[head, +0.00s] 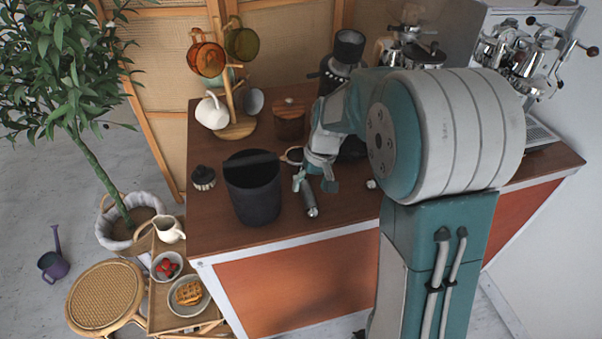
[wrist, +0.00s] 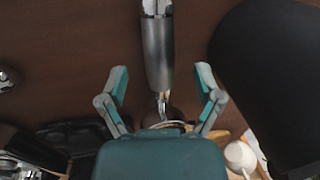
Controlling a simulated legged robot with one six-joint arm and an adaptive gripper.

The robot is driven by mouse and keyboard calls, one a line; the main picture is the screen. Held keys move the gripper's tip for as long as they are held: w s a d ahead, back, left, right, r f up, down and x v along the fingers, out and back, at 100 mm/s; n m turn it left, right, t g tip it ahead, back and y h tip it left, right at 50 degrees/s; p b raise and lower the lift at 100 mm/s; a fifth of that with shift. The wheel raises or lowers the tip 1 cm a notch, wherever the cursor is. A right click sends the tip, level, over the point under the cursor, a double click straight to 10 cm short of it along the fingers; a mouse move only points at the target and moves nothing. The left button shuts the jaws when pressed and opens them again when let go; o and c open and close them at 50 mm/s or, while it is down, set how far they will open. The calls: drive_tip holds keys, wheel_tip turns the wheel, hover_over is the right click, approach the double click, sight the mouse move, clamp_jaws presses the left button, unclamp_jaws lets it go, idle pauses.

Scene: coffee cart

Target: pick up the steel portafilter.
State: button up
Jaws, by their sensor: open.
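The steel portafilter (head: 311,201) lies on the brown counter top, with part of its handle showing below my gripper in the head view. In the wrist view its grey cylindrical handle (wrist: 158,52) runs from the top edge down the middle, to a thin shiny neck. My gripper hides most of its far end. My gripper (head: 314,184) is open and points down over the portafilter. In the wrist view the two teal fingers of my gripper (wrist: 162,82) stand apart, one on each side of the handle and neck, with gaps on both sides.
A large black bin (head: 252,200) stands just left of my gripper and also fills the right of the wrist view (wrist: 270,75). A black grinder (head: 341,68) stands behind. A mug tree (head: 235,128) is at the back left. The counter's front strip is clear.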

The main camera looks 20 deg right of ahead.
sight(309, 190)
drive_tip(key=f, duration=0.3)
drive_tip(key=shift+w+a+f, duration=0.1)
drive_tip(key=shift+a+f, duration=0.05)
drive_tip(key=shift+a, duration=0.15)
clamp_jaws()
wheel_tip(309, 190, up, 10)
drive_tip(key=shift+r, duration=0.1)
idle(0.4)
